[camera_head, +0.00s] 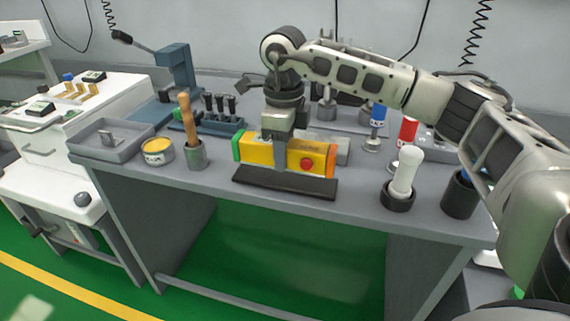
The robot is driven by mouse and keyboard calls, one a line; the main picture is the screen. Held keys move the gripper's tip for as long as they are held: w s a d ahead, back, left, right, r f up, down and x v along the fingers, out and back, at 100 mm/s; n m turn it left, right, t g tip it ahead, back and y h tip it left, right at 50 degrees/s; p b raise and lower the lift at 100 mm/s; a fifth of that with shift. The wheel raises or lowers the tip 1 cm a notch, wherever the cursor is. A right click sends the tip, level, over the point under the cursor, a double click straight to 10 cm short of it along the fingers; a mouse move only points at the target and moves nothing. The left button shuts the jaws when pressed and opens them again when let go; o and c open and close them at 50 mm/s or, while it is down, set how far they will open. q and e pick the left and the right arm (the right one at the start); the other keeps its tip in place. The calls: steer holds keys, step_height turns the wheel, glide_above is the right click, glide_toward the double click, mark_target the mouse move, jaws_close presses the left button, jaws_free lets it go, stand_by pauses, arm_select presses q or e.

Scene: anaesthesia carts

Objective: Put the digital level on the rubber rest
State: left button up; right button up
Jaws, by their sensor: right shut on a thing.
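The digital level (257,152) is a yellow bar with a green left end, an orange right end and a red round button. It is upright and roughly level, over the back part of the black rubber rest (285,186), a long flat strip near the table's front edge. I cannot tell whether its underside touches the rest. My right gripper (279,138) points down from above and is shut on the middle of the level; the fingertips are partly hidden. My left gripper is not in view.
Left of the level stand a grey cup (197,157) with a wooden-handled tool, a yellow tin (157,152) and a grey tray (108,142). To the right are a white-handled tool (406,170) in a black holder and a dark cup (459,196).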

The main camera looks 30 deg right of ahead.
steer(key=f, duration=0.3)
steer(key=shift+w+d+f, duration=0.15)
steer(key=shift+d+f, duration=0.1)
steer(key=shift+f, duration=0.05)
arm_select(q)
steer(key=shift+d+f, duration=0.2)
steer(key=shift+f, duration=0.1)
arm_select(e)
steer(key=shift+f, duration=0.1)
arm_select(q)
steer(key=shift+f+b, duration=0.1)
steer(key=shift+b, duration=0.2)
arm_select(e)
steer(key=shift+f, duration=0.2)
steer(key=o, duration=1.1)
steer(key=shift+o, duration=0.2)
steer(key=shift+r, duration=0.6)
arm_select(q)
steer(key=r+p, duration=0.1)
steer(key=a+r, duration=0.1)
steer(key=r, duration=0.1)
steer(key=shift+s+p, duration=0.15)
steer(key=shift+p, duration=0.2)
arm_select(e)
step_height(320, 180, up, 11)
steer(key=shift+r, duration=0.15)
